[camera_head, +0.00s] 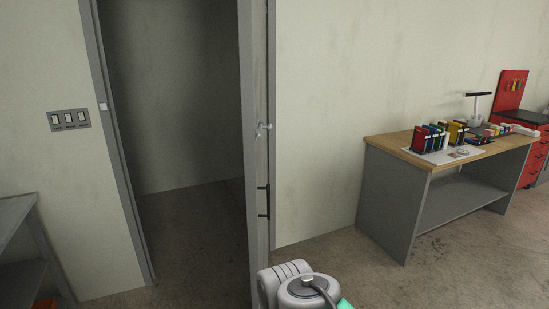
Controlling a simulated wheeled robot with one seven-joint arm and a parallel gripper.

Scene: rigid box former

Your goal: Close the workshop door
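The workshop door (254,150) stands open, seen nearly edge-on at the right side of the doorway (185,170). A dark pull handle (263,201) and a small metal fitting (263,128) above it show on the door's right side. The grey door frame (113,140) has a small light plate on its left post. My arm shows at the bottom centre, in front of the door's lower part. My gripper is not in view. I cannot tell whether my arm touches the door.
A workbench (401,200) with a wooden top and several coloured items stands to the right, with a red cabinet (533,160) beyond it. A switch panel (69,120) is on the wall left of the doorway. A grey shelf (18,215) stands at far left. The doorway floor looks clear.

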